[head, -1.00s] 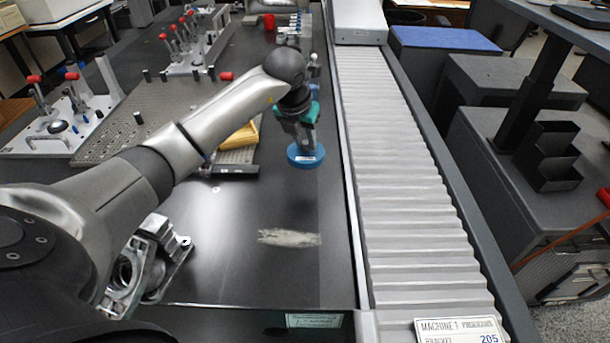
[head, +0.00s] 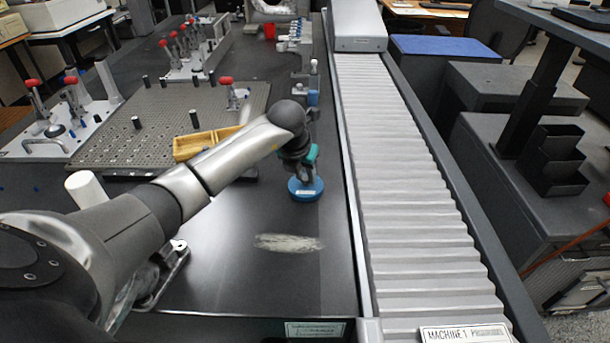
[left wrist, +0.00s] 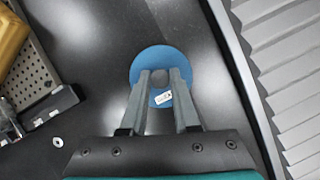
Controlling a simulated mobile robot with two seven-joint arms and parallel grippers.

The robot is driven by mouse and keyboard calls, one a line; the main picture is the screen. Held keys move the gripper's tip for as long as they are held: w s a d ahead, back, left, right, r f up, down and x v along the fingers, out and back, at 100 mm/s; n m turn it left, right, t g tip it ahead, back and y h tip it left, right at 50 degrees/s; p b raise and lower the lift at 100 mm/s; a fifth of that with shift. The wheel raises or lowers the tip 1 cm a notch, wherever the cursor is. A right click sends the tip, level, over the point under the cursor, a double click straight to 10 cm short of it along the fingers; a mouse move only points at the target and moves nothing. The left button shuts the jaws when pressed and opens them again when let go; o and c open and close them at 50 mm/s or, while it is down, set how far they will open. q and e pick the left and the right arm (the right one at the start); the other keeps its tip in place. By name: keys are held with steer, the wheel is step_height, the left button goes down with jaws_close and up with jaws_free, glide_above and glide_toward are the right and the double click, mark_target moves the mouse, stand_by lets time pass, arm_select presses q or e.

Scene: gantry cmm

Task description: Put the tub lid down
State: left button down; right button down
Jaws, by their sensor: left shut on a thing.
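The tub lid (head: 306,191) is a round blue disc with a small white label. My left gripper (head: 302,178) is shut on it from above, over the dark table surface in front of the perforated plate. In the left wrist view the lid (left wrist: 144,64) lies between and beyond the fingertips of the gripper (left wrist: 160,78), which close on a grey knob at its middle. I cannot tell whether the lid's underside touches the table. My right gripper is not in view.
A ribbed grey conveyor (head: 405,190) runs along the right of the table (head: 225,260). A pale scuffed patch (head: 289,243) marks the clear table in front of the lid. A blue bottle (head: 313,90) stands behind.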

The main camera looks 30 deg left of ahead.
arm_select(q)
steer(key=c, duration=1.1)
jaws_free()
steer(key=o, duration=0.4)
steer(key=shift+o, duration=0.2)
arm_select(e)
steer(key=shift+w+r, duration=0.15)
arm_select(q)
steer(key=shift+r, duration=0.3)
steer(key=p+v, duration=0.3)
steer(key=v, duration=0.8)
steer(key=shift+s+r+p, duration=0.25)
steer(key=shift+p, duration=0.15)
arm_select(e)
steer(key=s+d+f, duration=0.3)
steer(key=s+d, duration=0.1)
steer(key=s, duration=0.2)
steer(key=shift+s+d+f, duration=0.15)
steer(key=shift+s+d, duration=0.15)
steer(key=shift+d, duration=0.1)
